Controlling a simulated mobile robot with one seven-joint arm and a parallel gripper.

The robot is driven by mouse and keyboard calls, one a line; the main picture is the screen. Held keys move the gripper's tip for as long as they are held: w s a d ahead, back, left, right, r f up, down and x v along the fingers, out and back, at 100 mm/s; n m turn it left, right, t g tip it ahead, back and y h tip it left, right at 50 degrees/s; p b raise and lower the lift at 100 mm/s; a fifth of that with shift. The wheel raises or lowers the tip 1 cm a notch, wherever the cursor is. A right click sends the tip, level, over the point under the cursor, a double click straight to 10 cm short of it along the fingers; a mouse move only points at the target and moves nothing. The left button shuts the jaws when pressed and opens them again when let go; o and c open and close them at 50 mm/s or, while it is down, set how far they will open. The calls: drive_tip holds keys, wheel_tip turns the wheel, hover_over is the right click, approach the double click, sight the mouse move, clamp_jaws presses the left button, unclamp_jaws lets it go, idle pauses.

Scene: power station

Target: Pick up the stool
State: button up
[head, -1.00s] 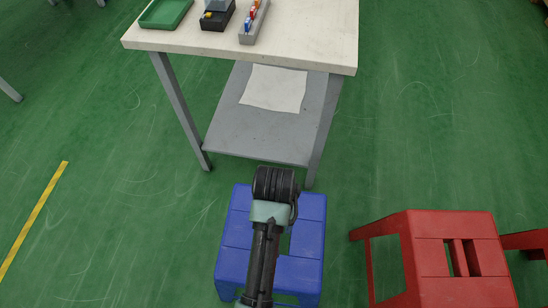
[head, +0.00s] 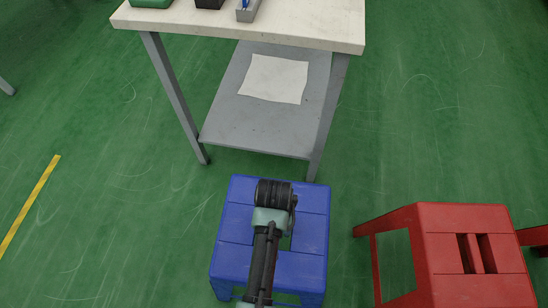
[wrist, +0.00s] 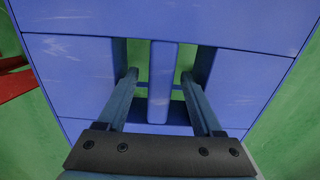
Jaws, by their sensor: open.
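A blue stool (head: 312,228) stands upright on the green floor, in front of a table. My arm reaches down over its seat in the head view and hides the middle of it. In the wrist view the blue stool (wrist: 85,75) fills most of the picture, with a bar between two slots in the seat. My gripper (wrist: 160,84) is open. Its two fingers are over the slots, one on each side of the bar (wrist: 161,84). I cannot tell how deep the fingertips are in the slots.
A red stool (head: 440,240) stands to the right of the blue one, with part of another red one at the right edge. The white-topped table (head: 280,28) is behind, with a grey lower shelf (head: 250,125). Open floor lies to the left.

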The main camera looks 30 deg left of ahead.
drive_tip(key=shift+r, duration=0.1)
clamp_jaws()
idle(1.2)
drive_tip(key=shift+w+r, duration=0.1)
